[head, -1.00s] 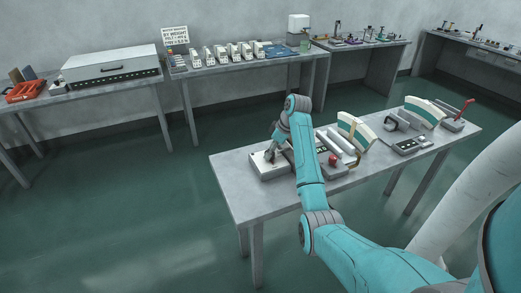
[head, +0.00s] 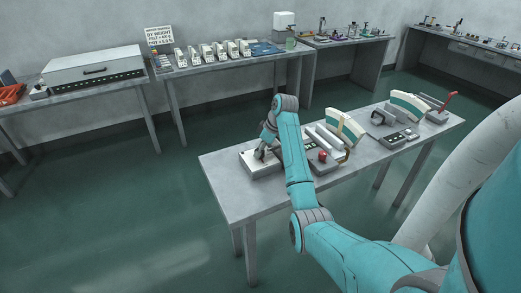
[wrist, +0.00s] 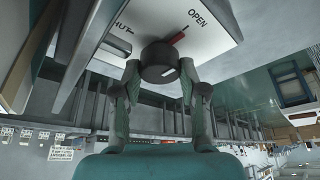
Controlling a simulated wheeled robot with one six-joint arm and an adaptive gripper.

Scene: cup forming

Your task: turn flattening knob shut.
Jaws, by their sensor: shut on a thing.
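A dark round knob (wrist: 158,62) stands on a pale panel (wrist: 222,18) in the wrist view. The panel carries the word OPEN to the right and a partly hidden SHUT to the left. A red pointer mark (wrist: 179,35) shows beside the knob, on the side towards OPEN. My gripper (wrist: 162,75) has one finger on each side of the knob and is shut on it. In the head view my gripper (head: 264,150) is down at the pale box (head: 258,170) at the left end of the near table; the knob there is hidden by it.
On the near table (head: 232,205), a device with a red knob (head: 322,156) and a curved cream-and-green scale (head: 346,127) stand right of my arm. More devices stand further right. The table's front left corner is bare.

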